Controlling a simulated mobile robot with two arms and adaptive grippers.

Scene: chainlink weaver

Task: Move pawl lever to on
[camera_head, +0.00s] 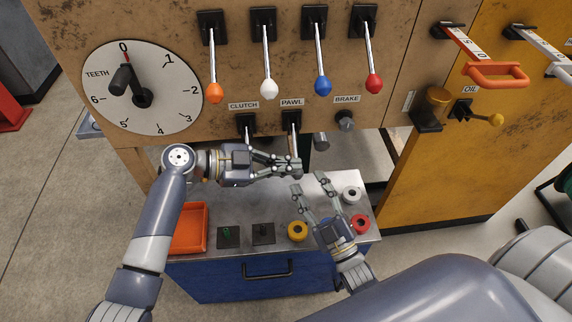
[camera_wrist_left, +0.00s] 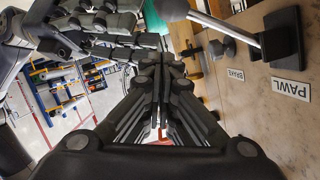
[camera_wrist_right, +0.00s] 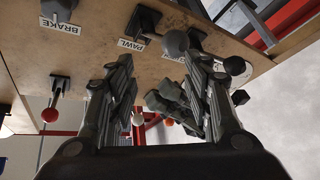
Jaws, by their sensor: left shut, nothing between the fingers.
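The pawl lever (camera_head: 293,141) hangs from a black mount under the PAWL label on the brown panel. Its rod points down and its lower end is hidden behind my left gripper in the head view. In the left wrist view its rod (camera_wrist_left: 228,31) and grey knob (camera_wrist_left: 172,8) lie just beyond the fingertips, to the upper right. The knob also shows in the right wrist view (camera_wrist_right: 175,43). My left gripper (camera_head: 298,168) is shut and empty, close to the lever's lower end; contact cannot be told. My right gripper (camera_head: 309,184) is open and empty, below and right of the left one.
The clutch lever (camera_head: 246,123) is left of the pawl lever; the brake control (camera_head: 345,120) is right. Several coloured-knob levers hang above, beside a dial (camera_head: 143,88). Below is a metal-topped cabinet (camera_head: 270,215) with an orange tray (camera_head: 190,228) and several spools.

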